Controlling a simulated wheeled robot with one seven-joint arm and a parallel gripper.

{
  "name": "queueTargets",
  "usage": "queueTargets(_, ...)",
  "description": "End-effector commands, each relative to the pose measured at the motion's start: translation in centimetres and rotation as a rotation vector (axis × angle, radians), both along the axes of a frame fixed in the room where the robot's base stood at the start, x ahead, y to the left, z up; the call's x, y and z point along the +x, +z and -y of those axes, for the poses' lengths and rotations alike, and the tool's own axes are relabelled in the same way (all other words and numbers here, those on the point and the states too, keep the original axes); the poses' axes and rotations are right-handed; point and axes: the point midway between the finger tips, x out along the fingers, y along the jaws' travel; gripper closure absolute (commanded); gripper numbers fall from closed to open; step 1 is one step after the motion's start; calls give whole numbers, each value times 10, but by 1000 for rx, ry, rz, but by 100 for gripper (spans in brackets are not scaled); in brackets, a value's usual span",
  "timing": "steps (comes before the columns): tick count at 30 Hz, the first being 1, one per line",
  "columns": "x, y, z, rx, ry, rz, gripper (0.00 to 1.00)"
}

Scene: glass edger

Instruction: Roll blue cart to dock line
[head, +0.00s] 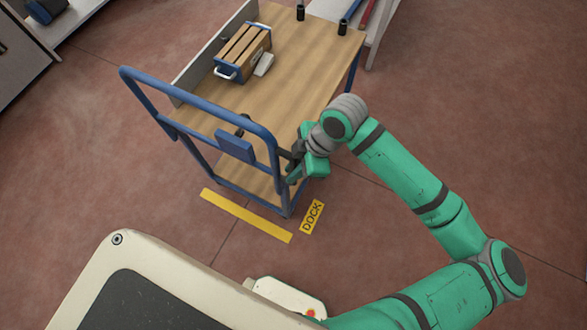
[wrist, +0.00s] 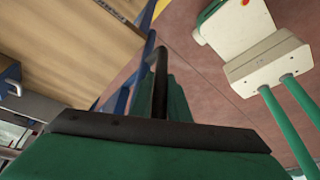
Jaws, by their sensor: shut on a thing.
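The blue cart (head: 190,121) has a blue tube frame, a wooden top deck and a lower wooden shelf. Its raised handle end faces me in the head view. The yellow dock line (head: 246,216) lies on the floor just in front of the cart's near end, with a yellow DOCK label (head: 312,217) beside it. My gripper (head: 290,168) is shut on the right upright of the cart's handle frame. The exact contact is partly hidden by the gripper. In the wrist view, a dark finger stands beside the blue tube (wrist: 138,75).
A wooden crate (head: 243,51) with blue edges and a small grey block (head: 264,64) rest on the cart deck. A bench (head: 365,18) stands behind at the top right. Open red floor lies left and right of the cart.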

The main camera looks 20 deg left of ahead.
Motion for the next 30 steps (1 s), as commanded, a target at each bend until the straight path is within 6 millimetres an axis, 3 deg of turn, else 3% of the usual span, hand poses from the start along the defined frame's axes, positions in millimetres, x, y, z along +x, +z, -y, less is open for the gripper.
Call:
queueTargets(10, 1, 0, 3, -4, -5, 1, 100)
queueTargets(11, 1, 0, 3, -4, -5, 1, 80)
queueTargets(13, 1, 0, 3, -3, -5, 1, 66)
queueTargets(23, 1, 2, 2, -1, -3, 0, 66)
queueTargets(30, 8, 29, 11, 0, -3, 4, 66)
